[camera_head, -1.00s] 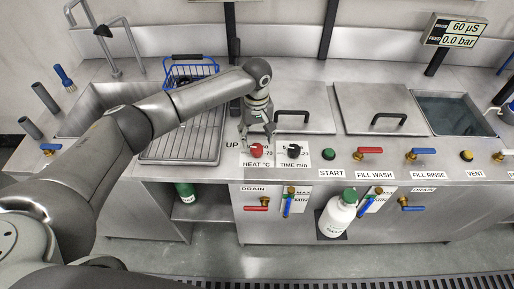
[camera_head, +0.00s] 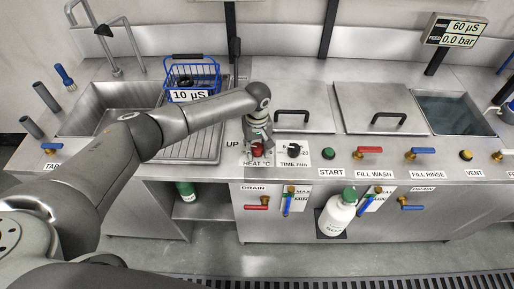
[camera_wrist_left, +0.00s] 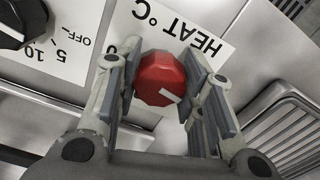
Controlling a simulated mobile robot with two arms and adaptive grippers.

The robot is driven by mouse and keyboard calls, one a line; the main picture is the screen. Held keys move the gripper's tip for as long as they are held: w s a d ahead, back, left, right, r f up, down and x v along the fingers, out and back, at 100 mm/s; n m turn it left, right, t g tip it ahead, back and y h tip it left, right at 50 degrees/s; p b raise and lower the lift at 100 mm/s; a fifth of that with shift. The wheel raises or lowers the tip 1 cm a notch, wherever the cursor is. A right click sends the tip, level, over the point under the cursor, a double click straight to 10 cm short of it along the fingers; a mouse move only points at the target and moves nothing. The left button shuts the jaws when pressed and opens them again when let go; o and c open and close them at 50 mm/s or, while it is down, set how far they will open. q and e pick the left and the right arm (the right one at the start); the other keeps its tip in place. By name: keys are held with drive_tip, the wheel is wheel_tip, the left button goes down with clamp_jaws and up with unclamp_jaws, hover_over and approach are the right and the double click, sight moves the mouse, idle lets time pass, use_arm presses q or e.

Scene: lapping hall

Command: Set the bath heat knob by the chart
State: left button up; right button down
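The red heat knob (camera_head: 257,149) sits on a white "HEAT °C" plate (camera_head: 256,163) on the front of the steel bench. In the left wrist view the knob (camera_wrist_left: 160,78) is faceted, with a white pointer mark toward the lower right. My left gripper (camera_head: 258,143) is down over the knob. In the wrist view its open fingers (camera_wrist_left: 162,85) stand on both sides of the knob, with narrow gaps that seem to remain. The fingers hide most of the heat scale. No chart can be made out. My right gripper is not in view.
The black time knob (camera_head: 293,149) is close on the right, also in the wrist view (camera_wrist_left: 12,25). A green start button (camera_head: 328,154) and several valve handles follow. A display (camera_head: 455,31) reads 60 µS, 0.0 bar.

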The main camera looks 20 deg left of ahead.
use_arm(q)
drive_tip(key=c, duration=0.3)
drive_tip(key=shift+c, duration=0.2)
drive_tip(key=m+p, duration=0.1)
drive_tip(key=m, duration=0.1)
drive_tip(key=shift+r+m, duration=0.1)
drive_tip(key=shift+m, duration=0.3)
drive_tip(key=m+p, duration=0.1)
drive_tip(key=m, duration=0.2)
drive_tip(key=shift+m, duration=0.3)
drive_tip(key=m+p, duration=0.1)
drive_tip(key=m, duration=0.3)
drive_tip(key=shift+m, duration=0.3)
drive_tip(key=m, duration=0.4)
drive_tip(key=shift+m, duration=0.3)
